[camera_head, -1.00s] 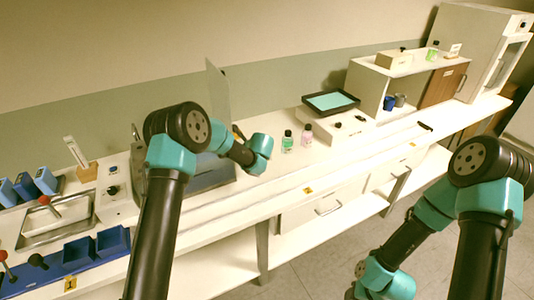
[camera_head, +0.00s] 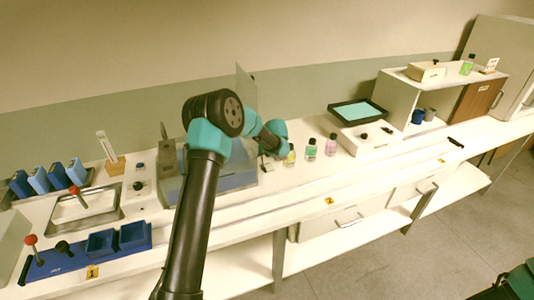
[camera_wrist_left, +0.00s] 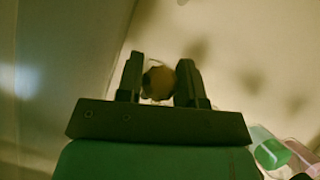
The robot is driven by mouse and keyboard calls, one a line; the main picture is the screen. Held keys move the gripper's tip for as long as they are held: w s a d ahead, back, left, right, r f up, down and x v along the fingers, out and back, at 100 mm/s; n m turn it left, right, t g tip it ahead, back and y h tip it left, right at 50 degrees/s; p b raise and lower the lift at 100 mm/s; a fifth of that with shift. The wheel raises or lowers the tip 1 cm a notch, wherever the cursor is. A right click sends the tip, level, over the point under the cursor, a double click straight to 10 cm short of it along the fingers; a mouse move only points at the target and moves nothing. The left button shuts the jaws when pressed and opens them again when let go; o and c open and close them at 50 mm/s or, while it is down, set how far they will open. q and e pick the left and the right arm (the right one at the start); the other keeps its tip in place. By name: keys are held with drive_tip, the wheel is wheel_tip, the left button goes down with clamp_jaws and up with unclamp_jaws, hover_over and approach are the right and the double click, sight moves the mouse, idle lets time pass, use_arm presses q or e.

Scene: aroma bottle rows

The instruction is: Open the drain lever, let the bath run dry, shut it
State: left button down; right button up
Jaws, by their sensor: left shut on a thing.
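The bath with the drain lever looks to be the grey tank with blue inside (camera_head: 238,180) and a clear upright panel (camera_head: 246,95), mostly behind my left arm. I cannot pick out the drain lever by shape. My left gripper (camera_head: 266,163) is low at the tank's right end, largely hidden by its own wrist. In the left wrist view the jaws (camera_wrist_left: 160,82) are shut on a small rounded brownish thing (camera_wrist_left: 158,84), which I cannot name for certain. The water level is not readable. My right gripper is out of view.
Yellow-green (camera_head: 291,156), green (camera_head: 311,149) and pink (camera_head: 331,144) bottles stand just right of my left gripper. A black tray (camera_head: 358,111) is behind them. Red-knobbed levers (camera_head: 73,190) and blue holders (camera_head: 103,243) are at left.

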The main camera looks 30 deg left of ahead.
use_arm(q)
drive_tip(key=shift+w+a+f, duration=0.1)
drive_tip(key=shift+w+a, duration=0.15)
idle(0.3)
drive_tip(key=c, duration=0.8)
unclamp_jaws()
drive_tip(key=v, duration=1.7)
drive_tip(key=shift+s+d, duration=0.1)
drive_tip(key=shift+d, duration=0.1)
